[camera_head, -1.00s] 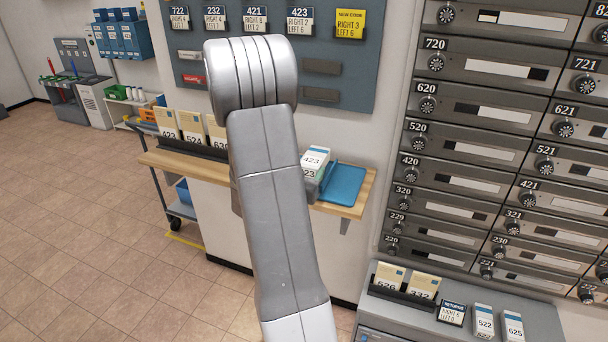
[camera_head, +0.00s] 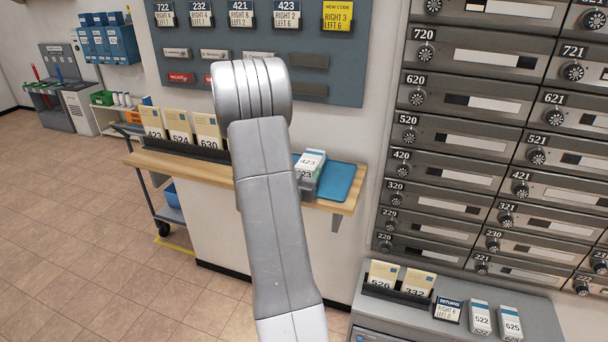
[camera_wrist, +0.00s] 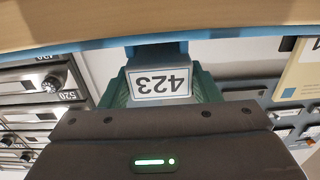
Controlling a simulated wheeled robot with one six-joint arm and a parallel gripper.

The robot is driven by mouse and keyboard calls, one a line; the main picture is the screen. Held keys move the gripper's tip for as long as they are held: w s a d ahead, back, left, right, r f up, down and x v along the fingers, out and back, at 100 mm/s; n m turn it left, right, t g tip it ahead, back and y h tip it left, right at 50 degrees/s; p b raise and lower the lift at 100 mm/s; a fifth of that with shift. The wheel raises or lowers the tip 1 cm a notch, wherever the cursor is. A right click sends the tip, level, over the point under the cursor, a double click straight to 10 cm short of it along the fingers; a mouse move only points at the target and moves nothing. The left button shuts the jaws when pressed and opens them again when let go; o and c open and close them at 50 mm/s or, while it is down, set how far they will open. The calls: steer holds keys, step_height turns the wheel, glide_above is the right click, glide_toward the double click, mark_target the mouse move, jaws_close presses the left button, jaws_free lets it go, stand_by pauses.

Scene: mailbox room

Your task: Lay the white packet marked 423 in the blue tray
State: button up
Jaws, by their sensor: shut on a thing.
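The white packet marked 423 (camera_head: 311,161) is held by my gripper at the left end of the blue tray (camera_head: 343,182). The tray lies on the wooden shelf. My arm hides most of my gripper in the head view. In the wrist view, the packet (camera_wrist: 160,82) shows its 423 label upside down between the green fingers of my gripper (camera_wrist: 160,90), which is shut on it. A blue edge, apparently the tray's (camera_wrist: 75,47), runs behind the packet there. I cannot tell whether packet and tray touch.
The wooden shelf (camera_head: 190,170) also carries a rack of cream envelopes (camera_head: 180,126) at left. Numbered mailboxes (camera_head: 470,130) fill the wall at right. A grey cabinet (camera_head: 390,318) with envelopes and white packets stands at lower right. The right part of the tray looks empty.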

stand_by(0.3)
steer(key=o, duration=1.1)
steer(key=shift+c, duration=0.2)
steer(key=shift+f+b, duration=0.15)
steer(key=shift+b, duration=0.2)
steer(key=b+v, duration=0.2)
steer(key=v, duration=1)
stand_by(0.5)
steer(key=shift+p+x, duration=0.35)
steer(key=shift+x, duration=2.8)
